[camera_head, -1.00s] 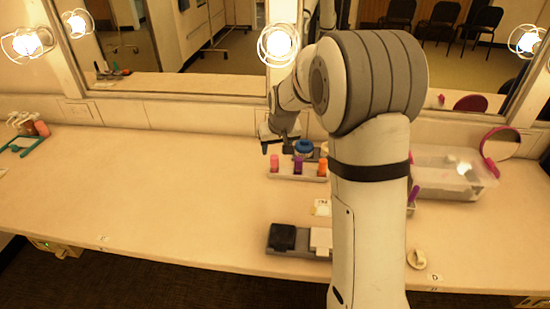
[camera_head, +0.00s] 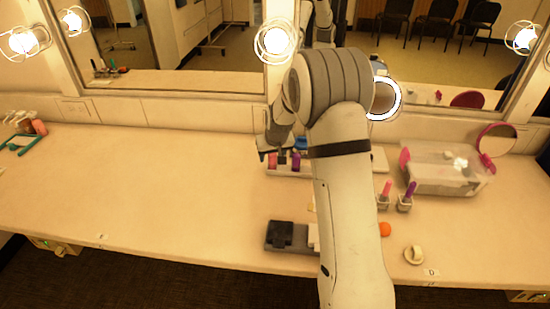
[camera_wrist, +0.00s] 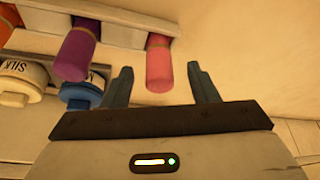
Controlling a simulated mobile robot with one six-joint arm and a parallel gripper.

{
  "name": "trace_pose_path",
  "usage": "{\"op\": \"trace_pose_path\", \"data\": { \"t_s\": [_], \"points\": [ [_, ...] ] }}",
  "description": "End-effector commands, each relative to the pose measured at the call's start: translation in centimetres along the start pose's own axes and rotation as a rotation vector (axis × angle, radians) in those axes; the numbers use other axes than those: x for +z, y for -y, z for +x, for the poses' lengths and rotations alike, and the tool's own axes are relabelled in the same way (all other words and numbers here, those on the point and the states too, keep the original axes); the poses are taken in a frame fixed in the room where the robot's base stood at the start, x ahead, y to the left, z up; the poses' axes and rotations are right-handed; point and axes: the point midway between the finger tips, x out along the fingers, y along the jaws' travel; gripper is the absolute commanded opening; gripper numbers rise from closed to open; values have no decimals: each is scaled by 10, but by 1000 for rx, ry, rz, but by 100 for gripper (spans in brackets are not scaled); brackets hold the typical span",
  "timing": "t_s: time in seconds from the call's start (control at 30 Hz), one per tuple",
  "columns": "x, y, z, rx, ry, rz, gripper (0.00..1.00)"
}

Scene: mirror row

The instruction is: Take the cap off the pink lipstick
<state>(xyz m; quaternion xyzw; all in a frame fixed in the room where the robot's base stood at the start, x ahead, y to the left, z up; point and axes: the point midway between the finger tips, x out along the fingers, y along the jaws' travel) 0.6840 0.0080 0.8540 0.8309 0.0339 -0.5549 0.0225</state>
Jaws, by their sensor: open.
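The pink lipstick (camera_wrist: 159,62) stands in a pale rack (camera_wrist: 122,32) and points up toward the wrist camera. My gripper (camera_wrist: 160,78) is open, with one finger on each side of the pink lipstick in the wrist view; I cannot tell if either finger touches it. In the head view the pink lipstick (camera_head: 273,160) is at the left end of the rack (camera_head: 271,172), just below my gripper (camera_head: 272,153). A purple lipstick (camera_wrist: 76,50) stands beside it, close outside one finger. An orange one (camera_wrist: 7,24) shows only at the wrist view's edge.
Silk-labelled jars (camera_wrist: 20,80) and a blue-lidded jar (camera_wrist: 82,92) stand beside the rack. Right of my arm are pink (camera_head: 387,187) and purple (camera_head: 411,188) sticks in small holders, an orange ball (camera_head: 385,229) and a clear bin (camera_head: 440,172). The counter's left middle is clear.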

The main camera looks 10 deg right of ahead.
Motion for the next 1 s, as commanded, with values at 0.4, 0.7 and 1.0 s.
{"op": "trace_pose_path", "data": {
  "t_s": [0.4,0.7,1.0],
  "points": [
    [0,-1,0,0,0,1,24],
    [0,-1,0,1,0,1,6],
    [-7,-2,-15,1,-4,1,6]
  ]
}}
